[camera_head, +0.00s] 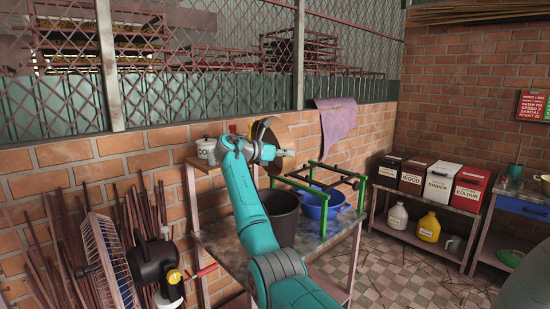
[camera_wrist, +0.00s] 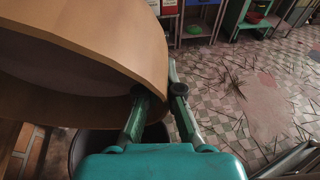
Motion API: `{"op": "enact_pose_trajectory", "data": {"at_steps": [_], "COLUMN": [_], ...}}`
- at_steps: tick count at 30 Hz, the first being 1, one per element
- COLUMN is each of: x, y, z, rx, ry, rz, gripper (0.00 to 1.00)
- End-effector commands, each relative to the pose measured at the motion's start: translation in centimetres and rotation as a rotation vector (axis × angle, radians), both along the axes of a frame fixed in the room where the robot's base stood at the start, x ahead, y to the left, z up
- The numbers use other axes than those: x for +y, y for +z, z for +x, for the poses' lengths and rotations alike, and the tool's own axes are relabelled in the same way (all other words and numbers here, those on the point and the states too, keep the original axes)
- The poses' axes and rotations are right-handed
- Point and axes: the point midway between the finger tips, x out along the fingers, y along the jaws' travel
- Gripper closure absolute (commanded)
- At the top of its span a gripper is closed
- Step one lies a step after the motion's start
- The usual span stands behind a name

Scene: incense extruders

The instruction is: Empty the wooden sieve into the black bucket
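The wooden sieve (camera_head: 270,128) is a round wooden hoop, tipped steeply above the table. In the wrist view its broad wooden wall (camera_wrist: 120,40) fills the upper left, with a dark inside. My gripper (camera_wrist: 160,92) has one finger on each side of the sieve's rim and appears shut on it. In the head view my gripper is partly hidden by the arm and sieve. The black bucket (camera_head: 284,212) stands upright on the table below the sieve. Its dark rim (camera_wrist: 76,150) shows under the sieve in the wrist view. The contents of both cannot be seen.
A blue basin (camera_head: 318,208) under a green-and-black frame (camera_head: 308,178) stands right of the bucket. A white pot (camera_head: 206,149) sits on a shelf to the left. A fan (camera_head: 108,262) and sticks stand at left. Labelled boxes (camera_head: 440,180) line the right shelf.

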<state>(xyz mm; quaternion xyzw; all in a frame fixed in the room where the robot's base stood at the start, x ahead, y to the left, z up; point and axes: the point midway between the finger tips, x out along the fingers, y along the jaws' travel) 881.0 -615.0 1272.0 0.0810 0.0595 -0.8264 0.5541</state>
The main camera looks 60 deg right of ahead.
Motion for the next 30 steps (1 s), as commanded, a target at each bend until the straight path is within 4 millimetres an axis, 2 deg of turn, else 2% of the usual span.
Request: {"op": "enact_pose_trajectory", "data": {"at_steps": [1,5,14,30], "x": [0.0,0.0,-0.2,-4.9], "y": [0.8,1.8,1.9,0.4], "z": [0.0,0.0,-0.1,-2.1], "rx": [-0.003,-0.001,-0.007,-0.198], "ry": [0.000,0.000,-0.001,0.000], "rz": [-0.002,-0.002,0.008,0.454], "gripper": [1.00,1.00,1.00,1.00]}}
